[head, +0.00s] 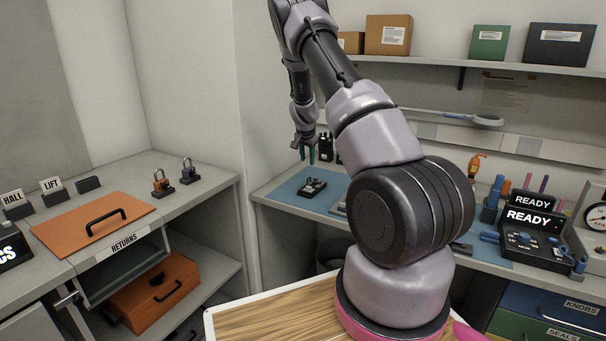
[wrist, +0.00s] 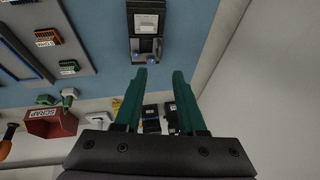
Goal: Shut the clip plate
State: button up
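A small dark device (head: 313,187) lies on the blue mat (head: 286,190) of the back bench. In the wrist view the device (wrist: 146,22) is at the top, with a pale panel and two bluish round parts at its near end. I cannot make out for certain which part is the clip plate or whether it stands open. My gripper (head: 305,156) hangs above the mat, over the device. In the wrist view its two green fingers (wrist: 160,74) are apart with nothing between them; the tips appear just short of the device, and I see no contact.
Black radios (wrist: 151,120) stand behind the mat, near the fingers in the wrist view. A red SCRAP bin (wrist: 50,123) and a tray of small parts (wrist: 62,38) lie to the left there. A shelf (head: 470,66) runs above the bench. A white wall (wrist: 270,80) is close on the right.

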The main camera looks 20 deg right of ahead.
send_near(308, 184)
jog(key=w+f, duration=0.1)
jog(key=w+d+f, duration=0.2)
jog(key=f, duration=0.1)
jog(key=shift+w+f, duration=0.15)
jog(key=shift+w, duration=0.25)
grip_shut()
dwell(1.1)
